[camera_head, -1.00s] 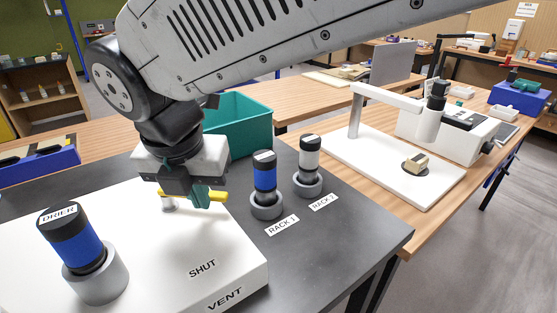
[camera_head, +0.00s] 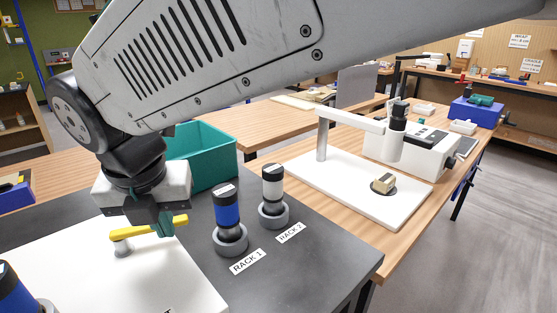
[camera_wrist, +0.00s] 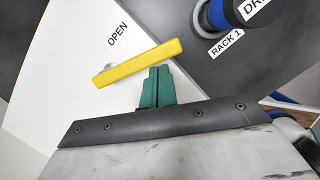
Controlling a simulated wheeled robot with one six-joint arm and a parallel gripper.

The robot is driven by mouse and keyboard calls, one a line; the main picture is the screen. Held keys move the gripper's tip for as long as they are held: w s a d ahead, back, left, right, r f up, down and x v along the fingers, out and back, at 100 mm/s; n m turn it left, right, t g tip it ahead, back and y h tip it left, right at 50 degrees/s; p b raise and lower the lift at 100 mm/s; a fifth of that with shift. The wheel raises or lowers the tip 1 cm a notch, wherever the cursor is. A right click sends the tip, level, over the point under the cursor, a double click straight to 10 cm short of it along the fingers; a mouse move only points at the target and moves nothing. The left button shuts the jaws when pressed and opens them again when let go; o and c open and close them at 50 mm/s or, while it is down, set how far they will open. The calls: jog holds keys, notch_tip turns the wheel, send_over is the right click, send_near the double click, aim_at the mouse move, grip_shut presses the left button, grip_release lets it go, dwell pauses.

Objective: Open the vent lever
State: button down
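The yellow vent lever (camera_head: 150,228) stands on a short post on the white housing (camera_head: 75,270), its free end pointing right. It also shows in the wrist view (camera_wrist: 137,63), lying slantwise below the OPEN label (camera_wrist: 118,35) and apart from it. My gripper (camera_head: 161,232) points down at the lever's outer half. In the wrist view its green fingers (camera_wrist: 157,86) are together, with the lever beside their tips rather than between them. I cannot tell whether they touch it. The lever's post is mostly hidden in the wrist view.
A blue cylinder (camera_head: 228,210) in RACK 1 and a white-grey one (camera_head: 272,185) in RACK 2 stand right of the lever. A teal bin (camera_head: 212,160) is behind. The DRIER cylinder (camera_head: 12,292) is at lower left. Dark bench top (camera_head: 310,255) is free at right.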

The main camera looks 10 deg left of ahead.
jog(key=v, duration=1)
jog(key=shift+d, duration=0.2)
jog(key=shift+w, duration=0.1)
jog(key=w+d+f+m+g+h, duration=0.15)
jog(key=d+f+m, duration=0.25)
jog(key=d+m, duration=0.8)
jog(key=w+d+f+m+g, duration=0.1)
jog(key=w+d+f+m, duration=0.15)
jog(key=d+m, duration=0.95)
jog(key=s+d+f+m, duration=0.2)
jog(key=d+m, duration=0.6)
jog(key=d, duration=0.4)
jog(key=s+d+f+m+t, duration=0.1)
jog(key=s+d+f+m, duration=0.2)
jog(key=s+d+m, duration=0.2)
jog(key=d+m, duration=0.3)
jog(key=d, duration=0.4)
jog(key=shift+d+f, duration=0.15)
jog(key=shift+d, duration=0.05)
